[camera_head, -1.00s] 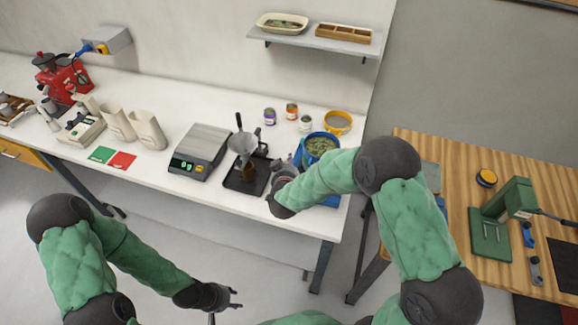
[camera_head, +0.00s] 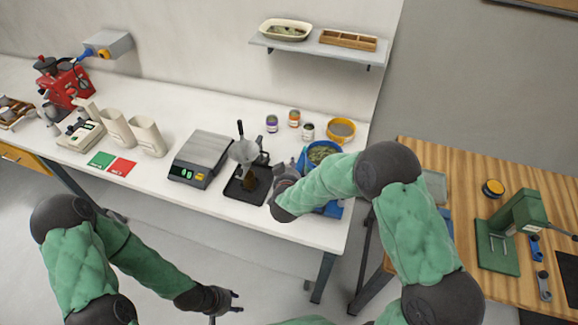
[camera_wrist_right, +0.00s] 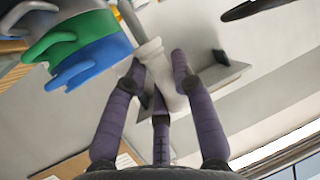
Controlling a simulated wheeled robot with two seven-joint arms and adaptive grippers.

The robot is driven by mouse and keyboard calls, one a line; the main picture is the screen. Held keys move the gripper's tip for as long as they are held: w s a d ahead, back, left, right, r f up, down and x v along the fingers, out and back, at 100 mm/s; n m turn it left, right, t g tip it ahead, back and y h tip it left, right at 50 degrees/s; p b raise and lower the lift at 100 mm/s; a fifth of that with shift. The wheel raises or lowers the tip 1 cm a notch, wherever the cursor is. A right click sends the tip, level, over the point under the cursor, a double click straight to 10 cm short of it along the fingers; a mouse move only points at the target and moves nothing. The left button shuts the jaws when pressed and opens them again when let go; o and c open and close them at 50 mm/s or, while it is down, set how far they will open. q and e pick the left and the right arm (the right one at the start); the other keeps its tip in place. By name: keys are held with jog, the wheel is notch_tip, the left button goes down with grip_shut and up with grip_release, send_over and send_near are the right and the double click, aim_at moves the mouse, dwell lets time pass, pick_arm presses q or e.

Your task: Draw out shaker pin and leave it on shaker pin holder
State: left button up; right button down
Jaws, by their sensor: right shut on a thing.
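In the right wrist view, my right gripper (camera_wrist_right: 165,75) has its purple fingers shut around a pale, flanged piece (camera_wrist_right: 151,50), probably the shaker pin. A grey rod runs from it towards the top edge. In the head view, my right gripper (camera_head: 287,173) is beside the blue bucket-like unit (camera_head: 304,157) with green contents, and my forearm hides part of that unit. What the gripper holds cannot be made out there. I cannot identify the shaker pin holder for certain. My left gripper (camera_head: 234,301) is open and empty, in front of the white bench.
A funnel stand (camera_head: 243,150) on a black base stands just left of my right gripper, with a scale (camera_head: 201,158) further left. Several small cans and a yellow bowl (camera_head: 341,130) stand behind. A wooden table (camera_head: 460,165) with a green press is at right.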

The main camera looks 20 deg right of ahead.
jog(key=shift+f+b, duration=1.55)
jog(key=shift+f, duration=0.65)
jog(key=shift+f+b, duration=1.8)
jog(key=shift+f, duration=0.5)
jog(key=c, duration=1)
grip_release()
jog(key=shift+o, duration=0.2)
jog(key=shift+s, duration=0.1)
jog(key=v, duration=1.2)
